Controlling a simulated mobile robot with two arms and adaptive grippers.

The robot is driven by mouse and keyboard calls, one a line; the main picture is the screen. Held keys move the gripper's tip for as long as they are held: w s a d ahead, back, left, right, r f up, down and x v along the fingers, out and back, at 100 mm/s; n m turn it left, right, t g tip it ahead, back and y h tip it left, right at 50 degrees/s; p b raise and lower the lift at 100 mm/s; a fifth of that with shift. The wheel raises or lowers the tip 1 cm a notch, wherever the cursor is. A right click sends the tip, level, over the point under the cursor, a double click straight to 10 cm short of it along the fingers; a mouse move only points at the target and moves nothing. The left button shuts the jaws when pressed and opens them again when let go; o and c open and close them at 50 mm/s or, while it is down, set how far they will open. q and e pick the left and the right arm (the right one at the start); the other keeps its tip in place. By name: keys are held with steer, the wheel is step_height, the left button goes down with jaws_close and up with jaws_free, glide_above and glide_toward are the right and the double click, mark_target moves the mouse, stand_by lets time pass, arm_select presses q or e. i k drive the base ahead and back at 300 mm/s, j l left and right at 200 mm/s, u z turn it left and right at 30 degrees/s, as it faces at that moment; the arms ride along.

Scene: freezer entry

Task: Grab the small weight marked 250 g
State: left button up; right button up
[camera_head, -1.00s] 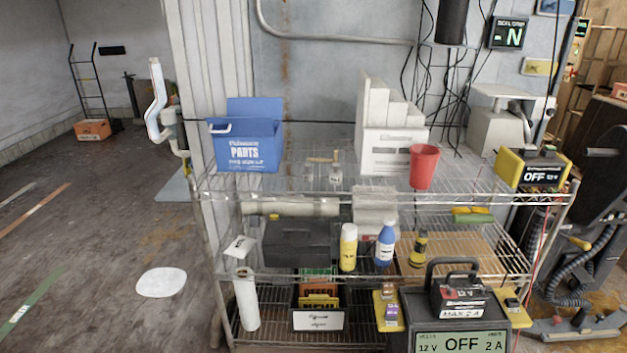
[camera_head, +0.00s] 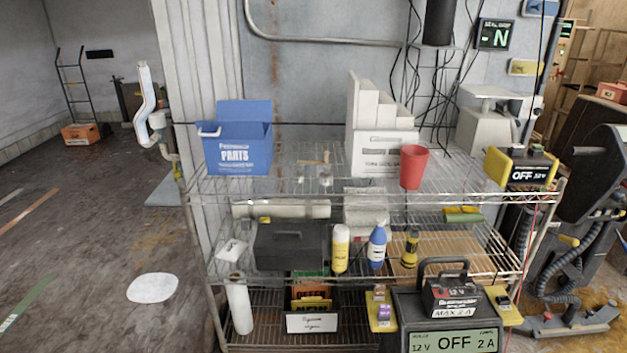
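A small grey metallic object (camera_head: 325,178) stands on the top wire shelf (camera_head: 345,196), between the blue parts box and the white carton. It may be a weight, but no 250 g marking can be read at this size. A small tan, wooden-looking piece (camera_head: 314,161) lies just behind it. Neither of my grippers is in view.
The blue parts box (camera_head: 238,150) stands left on the top shelf. The white carton (camera_head: 385,155), red cup (camera_head: 414,167) and yellow-black device (camera_head: 520,167) stand to the right. A charger (camera_head: 455,320) is in front of the lower shelves. Open floor lies left.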

mark_target(299, 179)
steer(key=i+j, duration=0.2)
steer(key=j, duration=0.2)
steer(key=i+j, duration=0.25)
steer(key=j, duration=0.15)
steer(key=i+j+z, duration=0.1)
steer(key=j, duration=0.25)
steer(key=i, duration=0.1)
